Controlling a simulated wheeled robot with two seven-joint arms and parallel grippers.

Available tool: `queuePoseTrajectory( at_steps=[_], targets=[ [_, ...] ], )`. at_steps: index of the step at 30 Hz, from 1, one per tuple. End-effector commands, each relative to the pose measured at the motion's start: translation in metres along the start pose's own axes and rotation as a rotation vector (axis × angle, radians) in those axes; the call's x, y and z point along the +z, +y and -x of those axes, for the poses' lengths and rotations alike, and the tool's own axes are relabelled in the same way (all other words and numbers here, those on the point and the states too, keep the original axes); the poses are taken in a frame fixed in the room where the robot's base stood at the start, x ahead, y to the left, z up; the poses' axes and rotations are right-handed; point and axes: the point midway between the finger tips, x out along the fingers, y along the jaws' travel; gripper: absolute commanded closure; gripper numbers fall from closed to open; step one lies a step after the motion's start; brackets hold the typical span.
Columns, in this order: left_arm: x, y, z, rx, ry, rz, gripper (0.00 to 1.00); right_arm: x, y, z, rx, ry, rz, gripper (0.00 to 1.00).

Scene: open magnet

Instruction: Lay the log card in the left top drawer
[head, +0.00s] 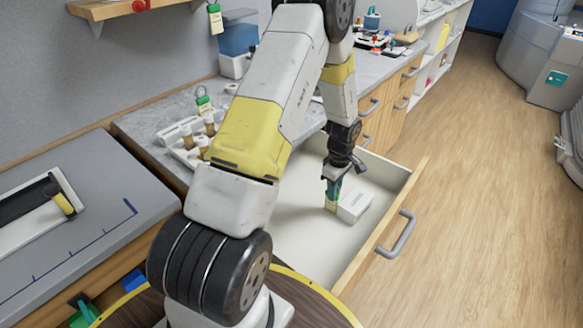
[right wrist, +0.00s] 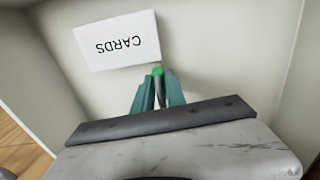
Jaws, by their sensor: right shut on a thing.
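The left top drawer (head: 300,235) is pulled out, and its pale inside is in view. My right gripper (head: 333,190) points down into it, its teal fingers shut on a small log card (head: 331,205) with a green end. In the right wrist view the card's green end (right wrist: 157,71) shows between the fingertips; the rest of it is mostly hidden. I cannot tell if the card touches the drawer floor. A white box marked CARDS (head: 355,205) lies in the drawer just beside the fingertips. It also shows in the right wrist view (right wrist: 118,40). My left gripper is not in view.
The drawer's wooden front with a grey handle (head: 396,236) sticks out over the floor. A rack of brown-filled vials (head: 190,140) and a green-topped tag (head: 203,102) are on the grey counter. A blue container (head: 238,35) stands behind. Open floor lies to the right.

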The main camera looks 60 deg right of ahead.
Motion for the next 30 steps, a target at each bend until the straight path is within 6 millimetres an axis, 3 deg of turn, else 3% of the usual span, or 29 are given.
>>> queuePoseTrajectory(
  at_steps=[5, 6, 9, 20, 23, 30],
  targets=[
    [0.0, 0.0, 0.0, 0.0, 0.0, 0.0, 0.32, 0.0, 0.0, -0.003, -0.001, 0.0, 0.0, 1.0],
    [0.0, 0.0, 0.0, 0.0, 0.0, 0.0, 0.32, 0.0, 0.0, -0.002, 0.0, 0.0, 0.0, 0.76],
    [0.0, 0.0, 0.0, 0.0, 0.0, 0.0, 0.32, 0.0, 0.0, -0.002, 0.0, 0.0, 0.0, 0.62],
    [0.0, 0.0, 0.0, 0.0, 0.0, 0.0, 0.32, 0.0, 0.0, 0.003, 0.001, 0.0, 0.0, 0.62],
    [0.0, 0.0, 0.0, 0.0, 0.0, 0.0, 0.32, -0.001, 0.001, 0.015, 0.003, 0.001, 0.0, 0.62],
    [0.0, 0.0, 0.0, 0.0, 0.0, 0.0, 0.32, 0.0, 0.001, 0.066, 0.006, 0.002, -0.001, 0.62]
  ],
)
